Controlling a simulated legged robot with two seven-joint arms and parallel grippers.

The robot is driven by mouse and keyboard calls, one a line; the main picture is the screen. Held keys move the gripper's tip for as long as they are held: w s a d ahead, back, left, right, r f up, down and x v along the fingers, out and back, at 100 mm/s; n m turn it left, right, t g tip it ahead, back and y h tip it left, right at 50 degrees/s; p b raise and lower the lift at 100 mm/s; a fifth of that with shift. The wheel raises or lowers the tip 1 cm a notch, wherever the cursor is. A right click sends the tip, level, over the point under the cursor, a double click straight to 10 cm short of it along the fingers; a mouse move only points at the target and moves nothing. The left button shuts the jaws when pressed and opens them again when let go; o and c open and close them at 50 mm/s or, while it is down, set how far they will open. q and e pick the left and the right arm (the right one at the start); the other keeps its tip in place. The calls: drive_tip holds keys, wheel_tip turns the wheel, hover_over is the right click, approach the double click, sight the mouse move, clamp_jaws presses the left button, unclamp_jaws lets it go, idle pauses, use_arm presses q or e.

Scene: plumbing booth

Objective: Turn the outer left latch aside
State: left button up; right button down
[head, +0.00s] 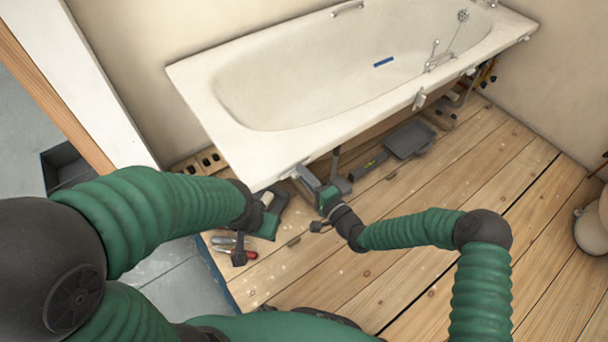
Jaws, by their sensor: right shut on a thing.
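The white bathtub (245,150) stands along the wall with its front rim towards me. My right gripper (302,176) reaches up to the underside of that rim, near its left end. It is shut on the outer left latch there; the gripper covers most of the latch, so its angle cannot be told. My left gripper (268,207) is low, left of the right one, below the tub's near left corner. Its fingers are not clear enough to tell open from shut. A second, pale latch (419,100) hangs at the rim farther right.
Red-handled hand tools (236,251) lie below my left gripper. The planks at right are mostly clear; a pale round object (592,225) stands at the right edge.

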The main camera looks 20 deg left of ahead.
drive_tip(key=shift+w+d+f, duration=0.15)
drive_tip(key=shift+d+f, duration=0.05)
idle(0.3)
drive_tip(key=c, duration=1.4)
unclamp_jaws()
drive_tip(key=shift+r, duration=0.1)
drive_tip(key=p+v, duration=0.5)
drive_tip(key=v, duration=1.2)
drive_tip(key=shift+a, duration=0.1)
